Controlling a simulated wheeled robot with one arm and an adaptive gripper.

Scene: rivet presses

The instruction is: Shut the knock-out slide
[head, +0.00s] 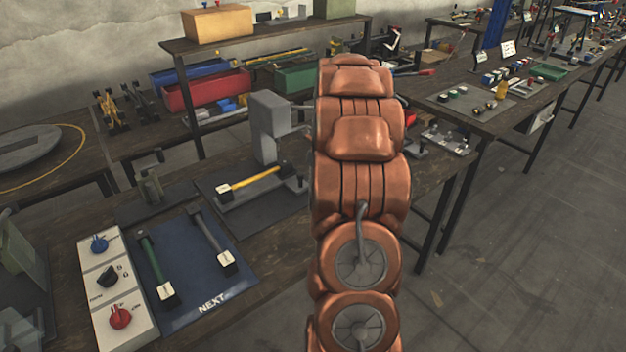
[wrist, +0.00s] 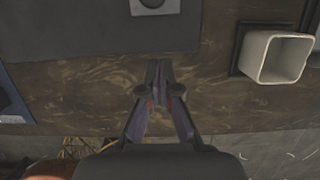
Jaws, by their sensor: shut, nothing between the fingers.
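I cannot make out for certain which part is the knock-out slide. A grey press (head: 268,125) stands on a dark base plate on the bench; a yellow-handled tool (head: 250,180) with a white tag lies at its foot. My gripper (wrist: 159,72) is shut and empty in the wrist view, over the brown bench top. A dark plate (wrist: 95,28) with a pale square piece (wrist: 153,5) lies beyond the fingertips. A pale, open square box or tube (wrist: 272,57) stands to their right, apart from them. In the head view my copper arm hides the gripper and part of the press.
A blue mat (head: 208,262) marked NEXT holds two tagged tools. A panel (head: 118,292) with blue, black and red knobs stands to its left. Red (head: 205,92) and green (head: 298,78) bins stand behind. The floor (head: 530,230) at right is clear.

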